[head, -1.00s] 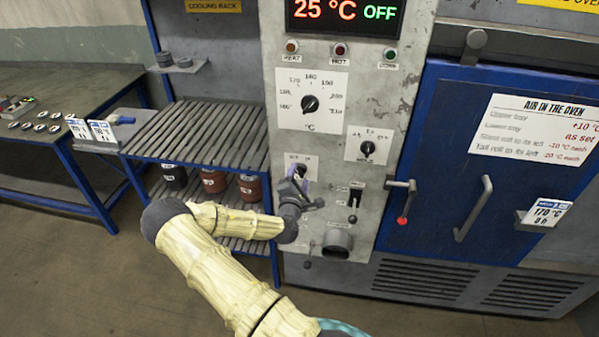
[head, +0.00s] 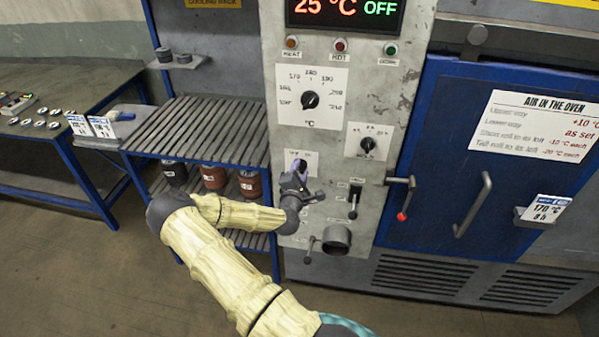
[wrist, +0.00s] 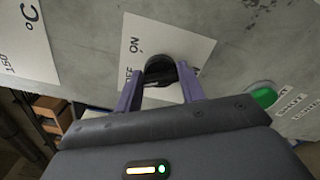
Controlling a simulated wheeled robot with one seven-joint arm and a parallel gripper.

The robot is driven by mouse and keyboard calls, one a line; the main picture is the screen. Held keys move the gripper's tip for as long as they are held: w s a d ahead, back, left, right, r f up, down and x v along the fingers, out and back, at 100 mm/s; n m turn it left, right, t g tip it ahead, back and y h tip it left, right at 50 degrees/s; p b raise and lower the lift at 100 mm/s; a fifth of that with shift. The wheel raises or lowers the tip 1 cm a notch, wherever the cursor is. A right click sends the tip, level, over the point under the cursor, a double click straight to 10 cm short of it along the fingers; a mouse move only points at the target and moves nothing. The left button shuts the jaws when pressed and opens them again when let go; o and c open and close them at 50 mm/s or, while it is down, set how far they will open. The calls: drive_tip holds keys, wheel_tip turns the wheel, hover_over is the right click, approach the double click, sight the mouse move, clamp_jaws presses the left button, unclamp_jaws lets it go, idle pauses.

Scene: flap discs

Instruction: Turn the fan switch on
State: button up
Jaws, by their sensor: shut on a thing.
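The fan switch is a black rotary knob (wrist: 160,70) on a white plate (wrist: 190,45) marked ON and OFF in the wrist view. My gripper (wrist: 160,88) has its two purple fingers on either side of the knob and is shut on it. In the head view my gripper (head: 297,168) is at the white switch plate (head: 307,158) low on the grey control panel (head: 270,120). My gripper hides the knob there. I cannot tell exactly which mark the knob points to.
A temperature dial (head: 310,100) and a smaller dial (head: 367,144) are above. A black lever switch (head: 354,202), a red-tipped door handle (head: 404,200) and a round pipe opening (head: 337,238) are nearby. The display (head: 345,12) reads 25 °C OFF. A slatted rack (head: 205,130) stands left.

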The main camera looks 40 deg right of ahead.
drive_tip(key=shift+f+m+b, duration=0.15)
drive_tip(key=shift+m+b, duration=0.15)
drive_tip(key=shift+b, duration=0.05)
drive_tip(key=m+b, duration=0.5)
drive_tip(key=shift+f, duration=0.25)
drive_tip(key=m+b, duration=0.3)
drive_tip(key=shift+m, duration=0.4)
drive_tip(key=shift+m+b, duration=0.95)
drive_tip(key=shift+m, duration=0.25)
drive_tip(key=shift+r, duration=0.1)
drive_tip(key=o, duration=1)
drive_tip(key=shift+a, duration=0.1)
